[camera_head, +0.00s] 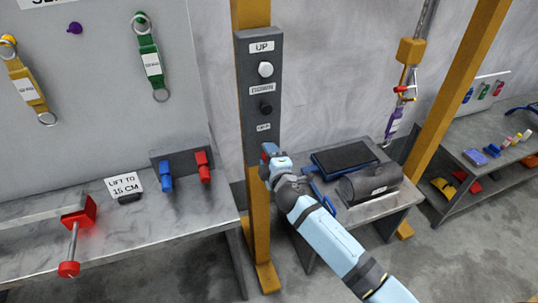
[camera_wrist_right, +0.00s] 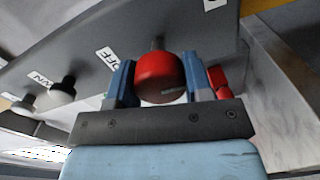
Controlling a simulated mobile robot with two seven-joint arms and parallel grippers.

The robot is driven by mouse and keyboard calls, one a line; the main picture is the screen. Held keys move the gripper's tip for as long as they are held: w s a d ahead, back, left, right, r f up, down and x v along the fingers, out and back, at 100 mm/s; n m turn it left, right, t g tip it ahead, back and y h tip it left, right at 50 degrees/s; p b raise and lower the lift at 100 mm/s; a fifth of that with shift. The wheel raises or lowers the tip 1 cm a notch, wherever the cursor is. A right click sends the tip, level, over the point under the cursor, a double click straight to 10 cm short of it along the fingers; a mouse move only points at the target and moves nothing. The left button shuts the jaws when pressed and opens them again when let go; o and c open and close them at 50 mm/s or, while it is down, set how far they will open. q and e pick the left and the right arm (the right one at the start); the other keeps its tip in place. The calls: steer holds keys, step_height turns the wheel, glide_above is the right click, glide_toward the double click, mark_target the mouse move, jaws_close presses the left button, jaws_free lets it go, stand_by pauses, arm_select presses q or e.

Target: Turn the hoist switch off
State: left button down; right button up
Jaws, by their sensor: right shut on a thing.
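The hoist control panel (camera_head: 258,80) is a tall dark grey plate on a yellow post. It carries a white button (camera_head: 265,69) under an UP label, a black knob (camera_head: 266,107) under a DOWN label, and an OFF label (camera_head: 264,127) at the bottom. The red switch knob (camera_wrist_right: 158,78) by the OFF label shows between the blue fingers in the right wrist view. My right gripper (camera_head: 269,156) is at the panel's lower end, shut on this red knob, and mostly covers it in the head view. My left gripper is not in view.
A left bench holds a block with a blue and a red lever (camera_head: 204,167) and a "LIFT TO 15 CM" sign (camera_head: 124,186). A low table (camera_head: 375,212) with a dark roll (camera_head: 370,184) stands behind my right arm. A hoist hook (camera_head: 404,92) hangs at the right.

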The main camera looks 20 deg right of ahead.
steer(key=shift+n, duration=0.4)
steer(key=o, duration=0.9)
steer(key=s+b, duration=0.1)
steer(key=s, duration=1.2)
steer(key=shift+s+d+r+b, duration=0.2)
steer(key=shift+s+b, duration=0.15)
steer(key=shift+s, duration=0.05)
